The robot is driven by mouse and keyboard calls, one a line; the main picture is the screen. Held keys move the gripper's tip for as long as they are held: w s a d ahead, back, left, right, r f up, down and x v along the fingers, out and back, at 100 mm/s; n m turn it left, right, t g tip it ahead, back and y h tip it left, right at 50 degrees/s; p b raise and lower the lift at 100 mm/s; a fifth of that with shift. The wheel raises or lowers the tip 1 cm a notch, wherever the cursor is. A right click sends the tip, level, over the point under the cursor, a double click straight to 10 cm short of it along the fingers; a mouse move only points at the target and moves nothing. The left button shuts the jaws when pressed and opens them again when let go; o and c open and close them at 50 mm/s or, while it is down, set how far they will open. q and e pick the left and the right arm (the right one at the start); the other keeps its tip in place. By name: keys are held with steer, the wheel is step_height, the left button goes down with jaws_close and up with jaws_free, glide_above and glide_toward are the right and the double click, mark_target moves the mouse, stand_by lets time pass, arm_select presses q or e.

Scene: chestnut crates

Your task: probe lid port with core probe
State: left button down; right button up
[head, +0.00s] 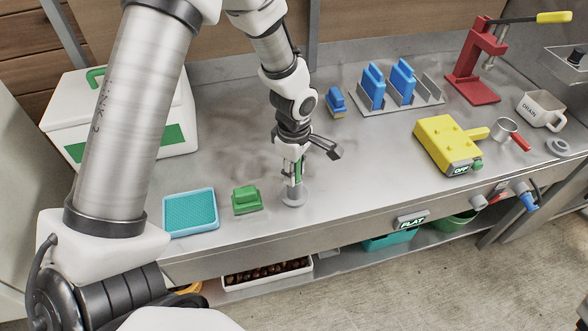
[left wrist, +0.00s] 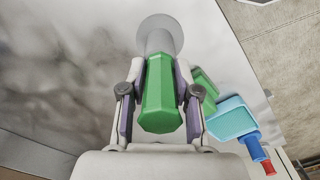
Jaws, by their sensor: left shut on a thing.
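My left gripper (head: 293,172) is shut on the green handle of the core probe (left wrist: 160,100), above the steel bench. In the left wrist view, both fingers of my left gripper (left wrist: 160,105) press the handle's sides. The probe's lower end is hidden in or behind a small grey round-based stand (head: 294,196), also seen in the left wrist view (left wrist: 158,27); I cannot tell whether they touch. A white crate (head: 115,160) with a green handle and green label stands at the left, partly behind my arm. No lid port can be made out. My right gripper is not in view.
A green block (head: 246,200) and blue tray (head: 190,213) lie left of the stand. Blue blocks in a rack (head: 425,98), a red press (head: 470,80), a yellow device (head: 446,140) and a drain cup (head: 540,108) stand to the right. Bench between is clear.

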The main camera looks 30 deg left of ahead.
arm_select(q)
steer(key=shift+r+p, duration=0.45)
steer(key=shift+r, duration=0.15)
steer(key=c, duration=1.8)
jaws_free()
jaws_close()
steer(key=shift+r+p, duration=2.35)
steer(key=shift+r, duration=0.8)
steer(key=shift+r, duration=0.1)
